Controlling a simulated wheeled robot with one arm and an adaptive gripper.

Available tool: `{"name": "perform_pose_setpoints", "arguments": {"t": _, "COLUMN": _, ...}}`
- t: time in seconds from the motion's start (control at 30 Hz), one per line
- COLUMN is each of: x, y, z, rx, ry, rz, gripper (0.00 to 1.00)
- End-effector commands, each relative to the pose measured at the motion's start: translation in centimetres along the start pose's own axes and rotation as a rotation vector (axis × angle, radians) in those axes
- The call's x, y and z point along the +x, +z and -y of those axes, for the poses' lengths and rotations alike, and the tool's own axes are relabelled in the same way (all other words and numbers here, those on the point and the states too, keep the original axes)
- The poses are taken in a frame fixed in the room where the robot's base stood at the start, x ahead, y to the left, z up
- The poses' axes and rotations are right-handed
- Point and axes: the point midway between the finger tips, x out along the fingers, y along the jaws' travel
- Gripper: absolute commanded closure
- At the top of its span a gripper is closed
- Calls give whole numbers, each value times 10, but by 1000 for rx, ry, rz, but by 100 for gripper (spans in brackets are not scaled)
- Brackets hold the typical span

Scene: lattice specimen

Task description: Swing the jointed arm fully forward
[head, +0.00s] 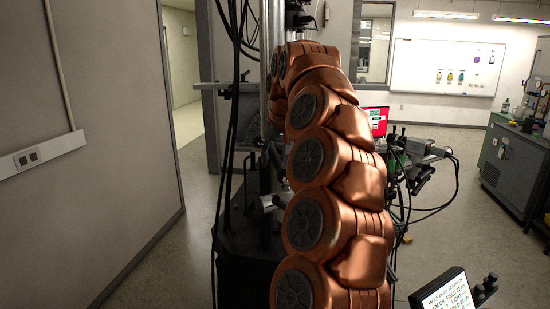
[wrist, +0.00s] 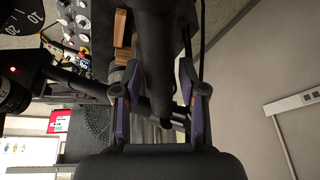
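In the wrist view, my gripper (wrist: 155,28) has its two purple-padded fingers on either side of a thick dark bar (wrist: 156,70). The bar looks like part of the jointed arm. The fingers look apart, not closed. In the head view, my copper arm hides the gripper and most of the apparatus (head: 238,240). I cannot make out the jointed arm's full pose.
Black cables hang left of my arm. Grey and green equipment (head: 418,152) juts out to the right, near a red-edged screen (head: 377,121). A lit text display (head: 443,293) stands at lower right. A grey cabinet (head: 514,165) is farther right. Floor is clear at left by the wall.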

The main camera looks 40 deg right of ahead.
Motion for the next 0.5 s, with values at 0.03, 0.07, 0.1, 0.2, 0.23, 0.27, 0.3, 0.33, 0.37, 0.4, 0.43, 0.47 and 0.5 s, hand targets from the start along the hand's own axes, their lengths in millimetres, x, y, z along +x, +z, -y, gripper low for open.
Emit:
{"name": "perform_pose_setpoints", "arguments": {"t": 0.03, "x": 0, "y": 0, "z": 0, "rx": 0, "ry": 0, "rz": 0, "gripper": 67}}
{"name": "perform_pose_setpoints", "arguments": {"t": 0.07, "x": 0, "y": 0, "z": 0, "rx": 0, "ry": 0, "rz": 0, "gripper": 70}}
{"name": "perform_pose_setpoints", "arguments": {"t": 0.1, "x": 0, "y": 0, "z": 0, "rx": 0, "ry": 0, "rz": 0, "gripper": 74}}
{"name": "perform_pose_setpoints", "arguments": {"t": 0.2, "x": 0, "y": 0, "z": 0, "rx": 0, "ry": 0, "rz": 0, "gripper": 85}}
{"name": "perform_pose_setpoints", "arguments": {"t": 0.23, "x": 0, "y": 0, "z": 0, "rx": 0, "ry": 0, "rz": 0, "gripper": 88}}
{"name": "perform_pose_setpoints", "arguments": {"t": 0.27, "x": 0, "y": 0, "z": 0, "rx": 0, "ry": 0, "rz": 0, "gripper": 91}}
{"name": "perform_pose_setpoints", "arguments": {"t": 0.3, "x": 0, "y": 0, "z": 0, "rx": 0, "ry": 0, "rz": 0, "gripper": 95}}
{"name": "perform_pose_setpoints", "arguments": {"t": 0.33, "x": 0, "y": 0, "z": 0, "rx": 0, "ry": 0, "rz": 0, "gripper": 98}}
{"name": "perform_pose_setpoints", "arguments": {"t": 0.37, "x": 0, "y": 0, "z": 0, "rx": 0, "ry": 0, "rz": 0, "gripper": 100}}
{"name": "perform_pose_setpoints", "arguments": {"t": 0.4, "x": 0, "y": 0, "z": 0, "rx": 0, "ry": 0, "rz": 0, "gripper": 100}}
{"name": "perform_pose_setpoints", "arguments": {"t": 0.43, "x": 0, "y": 0, "z": 0, "rx": 0, "ry": 0, "rz": 0, "gripper": 100}}
{"name": "perform_pose_setpoints", "arguments": {"t": 0.47, "x": 0, "y": 0, "z": 0, "rx": 0, "ry": 0, "rz": 0, "gripper": 100}}
{"name": "perform_pose_setpoints", "arguments": {"t": 0.5, "x": 0, "y": 0, "z": 0, "rx": 0, "ry": 0, "rz": 0, "gripper": 100}}
